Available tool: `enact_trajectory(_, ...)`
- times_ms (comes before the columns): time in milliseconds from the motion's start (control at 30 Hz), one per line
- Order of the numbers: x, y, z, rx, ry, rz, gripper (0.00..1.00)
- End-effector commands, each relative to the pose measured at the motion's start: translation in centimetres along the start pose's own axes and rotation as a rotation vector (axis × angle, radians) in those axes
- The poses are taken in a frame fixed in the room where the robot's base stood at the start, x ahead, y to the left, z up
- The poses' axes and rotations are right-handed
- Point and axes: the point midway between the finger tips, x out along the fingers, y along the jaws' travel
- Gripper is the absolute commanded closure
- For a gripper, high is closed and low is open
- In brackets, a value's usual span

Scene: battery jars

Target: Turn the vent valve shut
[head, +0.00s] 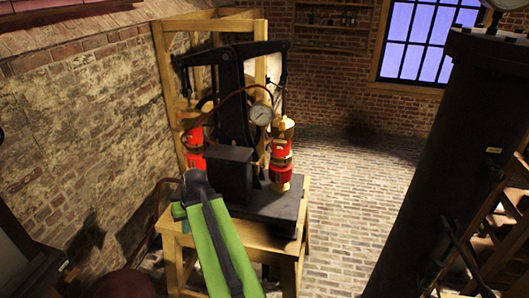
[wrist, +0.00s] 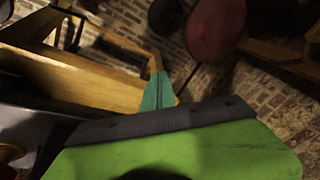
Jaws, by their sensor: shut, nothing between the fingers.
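A black machine (head: 236,100) with a round white gauge (head: 261,114) stands on a wooden table (head: 268,236) in the head view. A red cylinder with brass ends (head: 281,153) is on its right, and another red cylinder (head: 195,137) is on its left. A small brass fitting (head: 263,161) sits beside the right cylinder; I cannot tell if it is the vent valve. My gripper (head: 178,211) is at the table's left front, mostly hidden by my green arm. In the wrist view its teal fingers (wrist: 157,92) are shut and empty, beside a wooden beam (wrist: 80,78).
A wooden frame (head: 163,90) rises behind the machine. A tall black column (head: 440,150) and wooden steps (head: 505,215) stand at the right. The brick floor (head: 345,190) between table and column is clear. A dark red round thing (wrist: 212,25) shows in the wrist view.

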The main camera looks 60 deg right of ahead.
Motion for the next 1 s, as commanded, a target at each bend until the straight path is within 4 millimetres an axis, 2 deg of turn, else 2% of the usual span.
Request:
enact_trajectory(33,-5.4,4.0,-1.5,0.085,0.052,-0.010,1.00)
enact_trajectory(100,-9.9,9.6,-2.3,0.188,0.128,-0.026,1.00)
enact_trajectory(167,-13.9,14.3,-2.5,0.271,0.195,-0.032,1.00)
enact_trajectory(200,-16.4,17.4,-2.2,0.325,0.239,-0.034,1.00)
enact_trajectory(300,-21.9,23.9,-1.1,0.438,0.340,-0.030,1.00)
enact_trajectory(400,-25.8,28.6,0.5,0.518,0.415,-0.021,1.00)
enact_trajectory(433,-26.6,29.6,0.9,0.535,0.432,-0.018,1.00)
enact_trajectory(533,-28.1,31.6,1.8,0.570,0.467,-0.013,1.00)
enact_trajectory(700,-28.1,32.3,2.2,0.580,0.478,-0.010,1.00)
enact_trajectory(867,-26.2,32.7,1.6,0.578,0.477,-0.010,1.00)
enact_trajectory(1000,-23.2,33.1,0.3,0.577,0.475,-0.010,1.00)
